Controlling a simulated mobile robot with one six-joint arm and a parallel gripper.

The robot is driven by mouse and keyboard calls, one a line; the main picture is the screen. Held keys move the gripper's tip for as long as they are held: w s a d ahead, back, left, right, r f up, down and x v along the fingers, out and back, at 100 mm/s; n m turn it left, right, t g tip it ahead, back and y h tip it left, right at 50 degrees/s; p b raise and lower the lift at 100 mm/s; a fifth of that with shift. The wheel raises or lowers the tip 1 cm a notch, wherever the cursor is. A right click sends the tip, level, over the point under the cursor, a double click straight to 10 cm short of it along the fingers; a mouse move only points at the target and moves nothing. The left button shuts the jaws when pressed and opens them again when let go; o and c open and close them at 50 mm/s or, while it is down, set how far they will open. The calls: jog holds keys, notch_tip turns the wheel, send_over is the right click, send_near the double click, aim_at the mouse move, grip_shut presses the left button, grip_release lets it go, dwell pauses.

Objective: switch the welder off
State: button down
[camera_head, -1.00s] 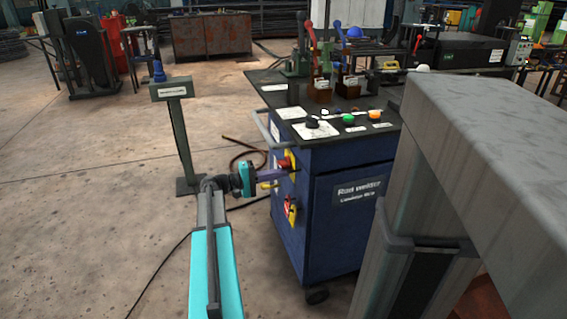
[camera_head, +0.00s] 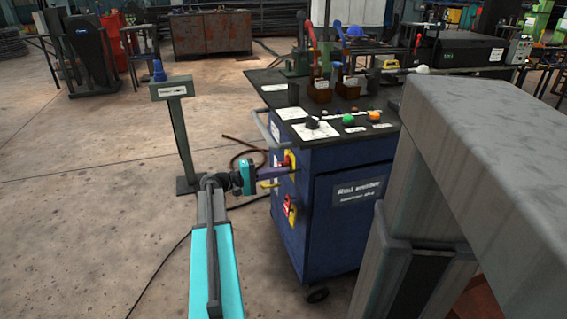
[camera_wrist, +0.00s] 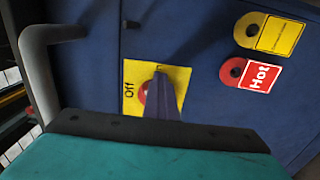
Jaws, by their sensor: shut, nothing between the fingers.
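The welder (camera_head: 345,215) is a blue cabinet marked "Rod welder", right of my arm in the head view. On its left side is a yellow plate (camera_head: 291,160) with a red switch (camera_head: 286,162). The wrist view shows the plate (camera_wrist: 182,75) with the word "Off" at its left and part of the red switch (camera_wrist: 142,92). My gripper (camera_head: 284,170) is shut and empty, its purple fingers (camera_wrist: 163,85) in front of the switch and hiding much of it. I cannot tell whether they touch it. The switch's exact angle is hidden.
A red "Hot" tag (camera_wrist: 260,76) and a yellow tag (camera_wrist: 281,36) hang right of the plate. A grey handle (camera_wrist: 38,75) sticks out at the left. A post with a sign (camera_head: 178,130) stands left of the welder. Open floor lies further left.

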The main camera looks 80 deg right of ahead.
jog(key=shift+s+r, duration=0.1)
jog(key=shift+r, duration=0.15)
jog(key=shift+d+r, duration=0.1)
jog(key=shift+r, duration=0.25)
jog(key=shift+r+p, duration=0.2)
jog(key=shift+p, duration=0.3)
